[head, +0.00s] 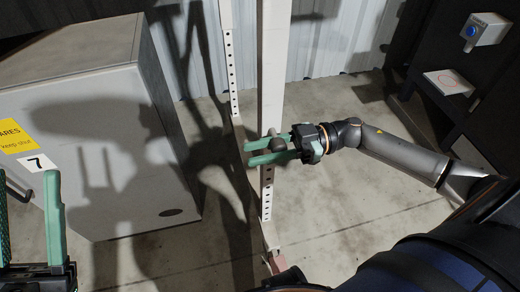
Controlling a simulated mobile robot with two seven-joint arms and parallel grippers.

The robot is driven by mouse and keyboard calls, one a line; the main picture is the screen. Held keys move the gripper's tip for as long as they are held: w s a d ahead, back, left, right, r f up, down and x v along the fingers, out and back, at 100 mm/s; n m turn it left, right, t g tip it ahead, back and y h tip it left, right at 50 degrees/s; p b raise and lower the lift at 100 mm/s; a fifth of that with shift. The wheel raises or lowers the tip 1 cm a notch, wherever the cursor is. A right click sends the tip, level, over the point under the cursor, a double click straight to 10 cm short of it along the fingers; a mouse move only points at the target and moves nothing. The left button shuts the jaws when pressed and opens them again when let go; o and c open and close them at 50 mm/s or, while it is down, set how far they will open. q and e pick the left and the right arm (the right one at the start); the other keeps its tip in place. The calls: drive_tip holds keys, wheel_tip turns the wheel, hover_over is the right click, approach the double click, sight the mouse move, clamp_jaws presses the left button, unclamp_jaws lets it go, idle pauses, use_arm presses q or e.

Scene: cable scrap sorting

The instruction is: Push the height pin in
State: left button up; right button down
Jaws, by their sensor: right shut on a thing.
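The height pin (279,145) shows as a dark round knob at the white upright post (272,70) in the middle of the head view. My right gripper (249,153) reaches in from the right at the post, with its teal fingers on either side of the knob and shut on it. The pin's shaft is hidden, so how deep it sits cannot be told. My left gripper (29,178) is at the lower left, its fingers upright, apart and empty, far from the post.
A second holed post (230,70) stands behind. A grey cabinet (110,150) with a yellow label (14,137) fills the left. A box with a blue button (484,30) and a white plate (448,82) are at the upper right. Floor right of the post is clear.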

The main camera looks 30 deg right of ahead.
idle(0.8)
drive_tip(key=shift+w+d+p, duration=0.3)
drive_tip(key=shift+w+p, duration=0.15)
drive_tip(key=shift+w, duration=0.4)
drive_tip(key=c, duration=0.6)
unclamp_jaws()
drive_tip(key=shift+o, duration=0.2)
